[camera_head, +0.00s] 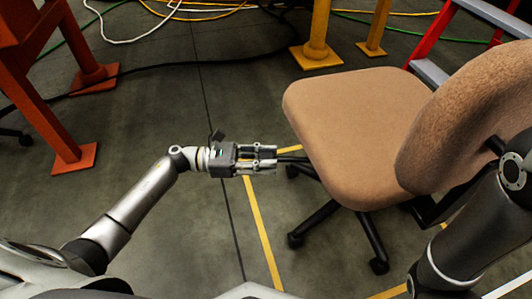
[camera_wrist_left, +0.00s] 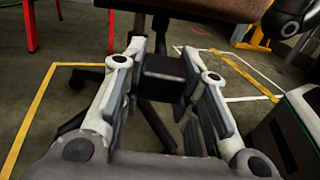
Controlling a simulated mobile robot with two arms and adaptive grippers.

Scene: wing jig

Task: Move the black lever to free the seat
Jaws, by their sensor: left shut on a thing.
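A tan office chair has a wide seat (camera_head: 355,125) and a backrest (camera_head: 470,120) on a black wheeled base (camera_head: 325,215). My left gripper (camera_head: 275,158) reaches in from the left, just under the seat's left edge. In the left wrist view its two fingers are shut on the black lever (camera_wrist_left: 165,70), a dark block that fills the gap between the fingertips under the seat. In the head view the lever is mostly hidden by the fingers and the seat. My right gripper is not in view; only part of my right arm shows in front of the backrest.
Orange stands (camera_head: 75,155) are at the left and yellow posts (camera_head: 316,55) at the back. A red and grey ladder (camera_head: 435,70) stands at the back right. Cables (camera_head: 150,70) cross the back floor. The floor between the orange stand and my left gripper is clear.

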